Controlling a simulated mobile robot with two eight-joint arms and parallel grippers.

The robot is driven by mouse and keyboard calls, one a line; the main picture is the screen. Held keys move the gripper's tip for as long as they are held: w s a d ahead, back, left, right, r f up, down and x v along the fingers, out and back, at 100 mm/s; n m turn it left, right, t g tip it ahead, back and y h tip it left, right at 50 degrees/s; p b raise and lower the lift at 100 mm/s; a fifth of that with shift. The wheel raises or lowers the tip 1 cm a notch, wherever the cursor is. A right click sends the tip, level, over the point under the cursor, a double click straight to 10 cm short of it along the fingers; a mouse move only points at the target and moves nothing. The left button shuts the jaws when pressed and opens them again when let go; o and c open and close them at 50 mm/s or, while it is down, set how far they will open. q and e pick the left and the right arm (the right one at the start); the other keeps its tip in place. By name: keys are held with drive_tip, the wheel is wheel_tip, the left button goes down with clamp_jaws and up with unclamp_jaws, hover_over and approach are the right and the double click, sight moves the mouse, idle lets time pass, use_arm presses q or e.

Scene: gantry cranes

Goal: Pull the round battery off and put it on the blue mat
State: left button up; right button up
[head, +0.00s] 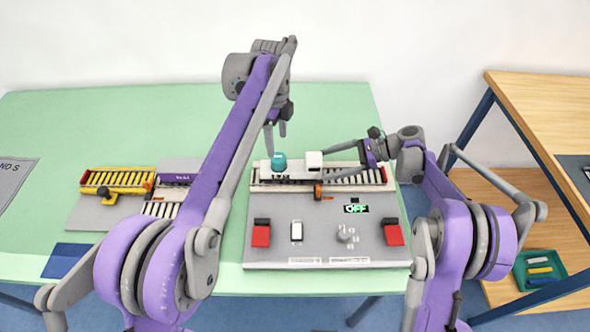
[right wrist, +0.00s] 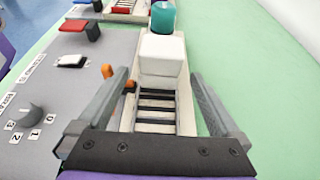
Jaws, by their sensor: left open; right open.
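The teal round battery (head: 279,161) stands at the left part of a white rail on the grey control board. It also shows at the top of the right wrist view (right wrist: 163,17). A white block (head: 314,160) sits just right of it, between it and my right gripper. My left gripper (head: 275,137) is open and points down just above and behind the battery. My right gripper (head: 327,166) is open and low over the roller track, its fingers spread either side of the track in its wrist view. The blue mat (head: 68,260) lies flat at the table's front left.
The grey board (head: 325,230) carries red switches, a white rocker, a knob and a display reading OFF. My left arm crosses between the mat and the board. The green table's back left is clear.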

sight(310, 168)
drive_tip(key=x, duration=0.6)
drive_tip(key=shift+a+f, duration=0.1)
drive_tip(key=shift+a, duration=0.1)
